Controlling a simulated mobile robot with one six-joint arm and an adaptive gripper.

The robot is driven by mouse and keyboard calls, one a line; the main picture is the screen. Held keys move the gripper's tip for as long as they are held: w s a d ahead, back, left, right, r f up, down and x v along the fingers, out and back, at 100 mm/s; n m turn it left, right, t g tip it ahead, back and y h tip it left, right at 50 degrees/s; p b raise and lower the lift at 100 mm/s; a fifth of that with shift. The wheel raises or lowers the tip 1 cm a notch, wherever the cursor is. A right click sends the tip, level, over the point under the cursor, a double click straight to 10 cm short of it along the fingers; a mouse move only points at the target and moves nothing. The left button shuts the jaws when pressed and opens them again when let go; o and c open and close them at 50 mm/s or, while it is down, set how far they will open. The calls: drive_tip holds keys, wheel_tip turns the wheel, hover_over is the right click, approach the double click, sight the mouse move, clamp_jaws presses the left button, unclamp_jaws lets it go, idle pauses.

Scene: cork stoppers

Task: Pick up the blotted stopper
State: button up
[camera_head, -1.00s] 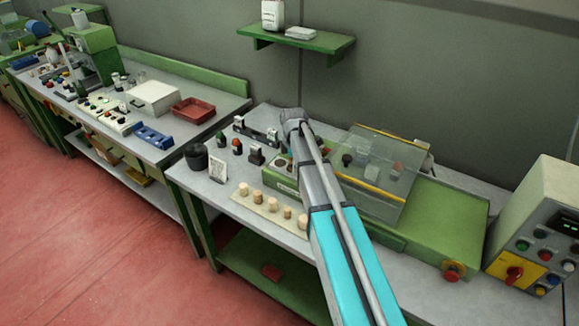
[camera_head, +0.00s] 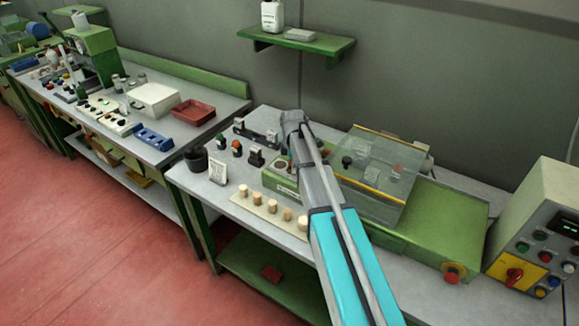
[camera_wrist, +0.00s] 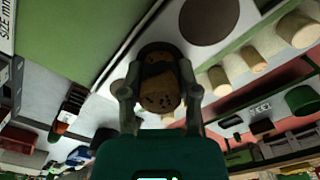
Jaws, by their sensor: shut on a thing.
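In the wrist view my gripper (camera_wrist: 158,72) is shut on a brown cork stopper (camera_wrist: 160,94). Small dark specks show on the stopper's end face; the fingers cover its sides. Behind it in that view lie a pale plate and a large dark round spot (camera_wrist: 207,18). In the head view my own arm hides the gripper and the held stopper.
Several pale corks (camera_head: 271,206) stand in a row on a tan strip at the bench's front edge. A green box (camera_head: 280,166) with round openings stands behind them. A clear guard (camera_head: 372,172) is to the right, and a black cup (camera_head: 196,158) to the left.

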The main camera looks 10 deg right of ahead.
drive_tip(key=shift+r, duration=0.1)
wheel_tip(320, 180, up, 2)
drive_tip(key=p, duration=0.2)
drive_tip(key=shift+r+p, duration=0.25)
drive_tip(key=shift+p, duration=0.15)
drive_tip(key=s+r+p, duration=1)
drive_tip(key=s, duration=0.4)
drive_tip(key=shift+d+r, duration=0.15)
drive_tip(key=shift+d, duration=0.15)
